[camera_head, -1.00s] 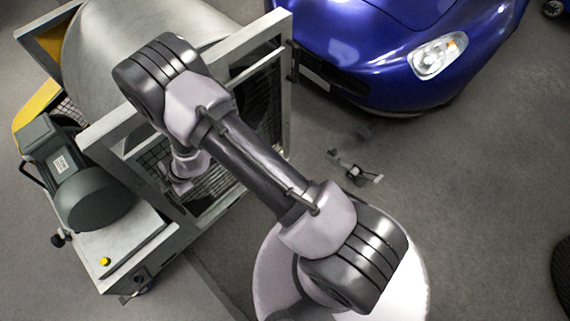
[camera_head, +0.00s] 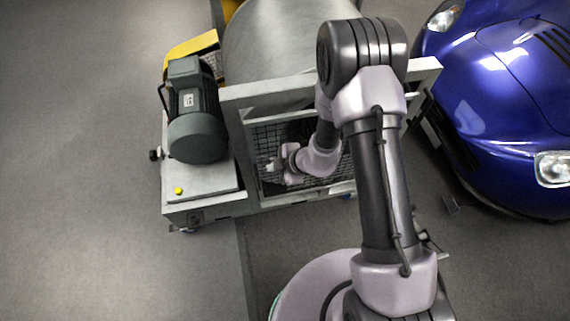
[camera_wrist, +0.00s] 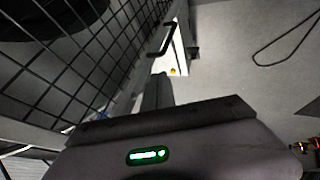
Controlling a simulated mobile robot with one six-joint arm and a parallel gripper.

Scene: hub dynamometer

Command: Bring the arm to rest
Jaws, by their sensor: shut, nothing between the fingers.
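My arm reaches up the right middle of the head view, bends at the dark elbow and folds back down. My gripper (camera_head: 274,165) is small there, in front of the wire-mesh side of the dynamometer (camera_head: 262,92). It is shut and holds nothing. In the wrist view, the gripper's housing with a green light fills the bottom. The mesh (camera_wrist: 75,60) runs close by on the left of that view. I cannot tell whether the gripper touches it.
A grey motor (camera_head: 195,120) sits on the dynamometer's left, above a plate with a yellow button (camera_head: 179,190). A blue car (camera_head: 500,110) stands at the right. The floor (camera_head: 80,180) at the left is clear. A dark cable loop (camera_wrist: 285,40) shows in the wrist view.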

